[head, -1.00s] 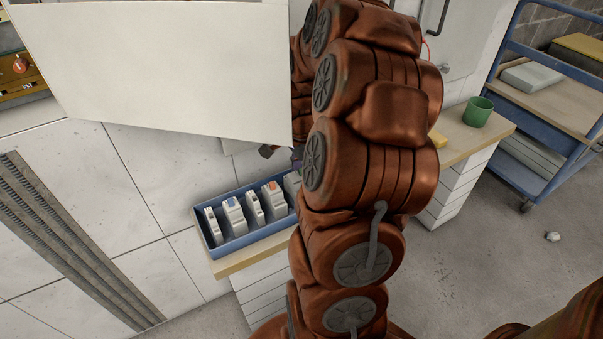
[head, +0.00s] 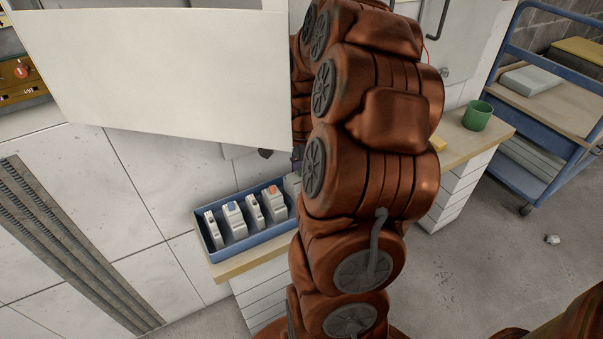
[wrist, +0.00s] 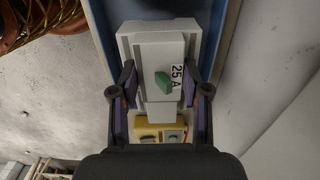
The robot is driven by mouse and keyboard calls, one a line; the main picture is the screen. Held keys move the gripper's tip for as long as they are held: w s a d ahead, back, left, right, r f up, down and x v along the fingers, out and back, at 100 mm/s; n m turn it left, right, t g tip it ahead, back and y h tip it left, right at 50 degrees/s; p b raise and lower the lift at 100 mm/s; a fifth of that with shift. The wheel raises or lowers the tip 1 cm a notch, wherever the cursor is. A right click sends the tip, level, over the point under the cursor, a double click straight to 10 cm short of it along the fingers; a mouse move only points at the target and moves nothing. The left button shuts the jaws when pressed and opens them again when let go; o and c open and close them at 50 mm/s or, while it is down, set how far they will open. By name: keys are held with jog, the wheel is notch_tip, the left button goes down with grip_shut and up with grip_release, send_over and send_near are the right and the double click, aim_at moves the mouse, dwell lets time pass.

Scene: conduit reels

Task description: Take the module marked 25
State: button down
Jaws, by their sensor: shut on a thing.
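The module marked 25 A (wrist: 160,55) is a pale grey block with a green toggle, upper middle in the wrist view. My gripper (wrist: 160,97) has a dark finger on each side of it and is shut on it. The module is over or in the blue tray (wrist: 101,30); I cannot tell whether it is lifted. In the head view the blue tray (head: 250,240) holds several grey modules, one with a blue toggle (head: 231,206) and one with an orange toggle (head: 272,189). My arm hides the tray's right end and most of my gripper there.
A large white panel (head: 160,75) stands in front of the wall above the tray. A green cup (head: 477,115) stands on the bench at right, and a blue cart (head: 545,150) is beyond it. A yellow device (wrist: 158,131) shows below the module in the wrist view.

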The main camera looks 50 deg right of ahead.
jog(key=shift+r+p, duration=0.7)
jog(key=shift+r, duration=2.3)
